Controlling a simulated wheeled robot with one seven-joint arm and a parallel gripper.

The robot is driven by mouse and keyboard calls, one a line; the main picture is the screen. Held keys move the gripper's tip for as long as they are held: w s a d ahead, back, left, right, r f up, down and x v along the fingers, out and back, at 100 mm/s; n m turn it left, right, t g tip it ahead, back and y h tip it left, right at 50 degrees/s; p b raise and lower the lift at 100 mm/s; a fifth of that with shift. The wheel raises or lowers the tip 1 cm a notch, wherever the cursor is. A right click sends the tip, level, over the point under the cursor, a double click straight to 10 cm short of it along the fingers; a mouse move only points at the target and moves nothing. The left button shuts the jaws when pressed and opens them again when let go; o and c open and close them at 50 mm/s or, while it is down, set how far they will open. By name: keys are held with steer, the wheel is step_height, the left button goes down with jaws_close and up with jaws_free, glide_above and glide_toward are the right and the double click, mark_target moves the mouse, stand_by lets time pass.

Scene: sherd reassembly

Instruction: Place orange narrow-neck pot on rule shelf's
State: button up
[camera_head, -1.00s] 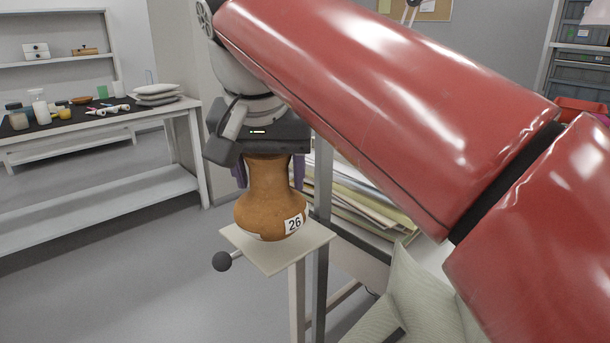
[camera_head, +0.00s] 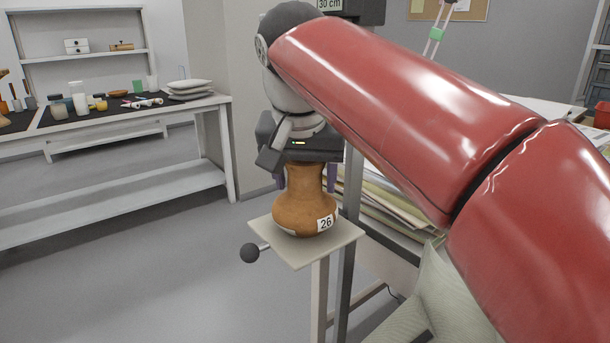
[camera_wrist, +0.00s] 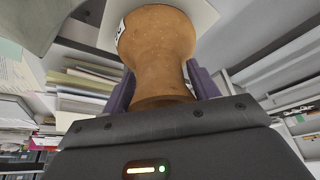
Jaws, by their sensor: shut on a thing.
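The orange narrow-neck pot (camera_head: 300,208), with a white label reading 26, stands upright at the small pale shelf plate (camera_head: 337,243). Its base appears to touch the plate; a tiny gap cannot be ruled out. My gripper (camera_head: 306,178) comes from above, with its purple fingers on either side of the pot's neck, shut on it. The wrist view shows the pot (camera_wrist: 157,45) between the fingers (camera_wrist: 162,85), with the plate (camera_wrist: 203,14) beyond its base. The pot's rim is mostly hidden by my gripper.
A black box marked 30 cm (camera_head: 352,10) is above, behind my arm. Stacked sheets (camera_head: 385,205) and a pale cushion (camera_head: 445,290) lie to the right. A workbench (camera_head: 120,115) with jars stands left; floor between is clear.

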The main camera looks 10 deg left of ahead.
steer(key=o, duration=1.4)
steer(key=shift+s+r+p, duration=0.1)
steer(key=shift+r+p, duration=0.2)
steer(key=shift+r, duration=0.2)
steer(key=p+v, duration=0.3)
steer(key=v, duration=0.8)
steer(key=shift+r, duration=0.1)
